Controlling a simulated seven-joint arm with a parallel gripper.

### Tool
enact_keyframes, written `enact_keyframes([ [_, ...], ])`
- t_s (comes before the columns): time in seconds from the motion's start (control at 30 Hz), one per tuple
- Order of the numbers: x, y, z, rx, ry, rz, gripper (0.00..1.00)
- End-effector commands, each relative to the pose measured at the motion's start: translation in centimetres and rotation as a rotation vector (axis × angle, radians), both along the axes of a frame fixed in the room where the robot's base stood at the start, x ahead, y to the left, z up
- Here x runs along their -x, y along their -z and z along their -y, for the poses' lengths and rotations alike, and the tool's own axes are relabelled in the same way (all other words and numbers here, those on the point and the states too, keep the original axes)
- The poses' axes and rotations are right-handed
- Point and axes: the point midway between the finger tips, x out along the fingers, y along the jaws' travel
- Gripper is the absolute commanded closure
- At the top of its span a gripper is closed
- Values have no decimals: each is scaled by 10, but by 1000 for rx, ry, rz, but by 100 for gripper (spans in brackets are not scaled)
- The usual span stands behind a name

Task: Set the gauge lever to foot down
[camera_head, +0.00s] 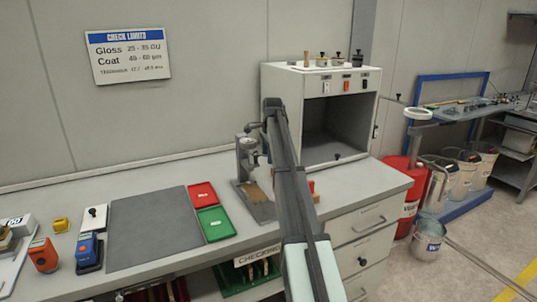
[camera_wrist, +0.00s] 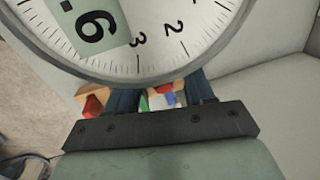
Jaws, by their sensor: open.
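The thickness gauge (camera_head: 248,158) stands on the bench with a grey base and a brownish piece on it. Its round white dial (camera_wrist: 170,40) fills the top of the wrist view, very close to the camera, with a green label marked 6. My gripper (camera_wrist: 160,97) is open, its two dark fingers apart and partly hidden behind the dial. In the head view my arm reaches across to the gauge and its end is at the gauge's upper right. I cannot make out the lever or whether a finger touches it.
A red tray (camera_head: 202,195) and a green tray (camera_head: 215,224) lie left of the gauge, beside a dark grey mat (camera_head: 155,228). A grey open-fronted cabinet (camera_head: 335,125) stands close behind and right of my arm. A small red object shows beside my arm.

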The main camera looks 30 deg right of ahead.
Motion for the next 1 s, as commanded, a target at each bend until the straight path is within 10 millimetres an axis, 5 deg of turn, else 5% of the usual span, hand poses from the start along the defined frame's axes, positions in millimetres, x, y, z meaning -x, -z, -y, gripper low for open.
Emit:
enact_keyframes([
  [0.6, 0, 0, 0, 0, 0, -1, 100],
  [1.0, 1, -1, -1, 10, 0, -2, 100],
])
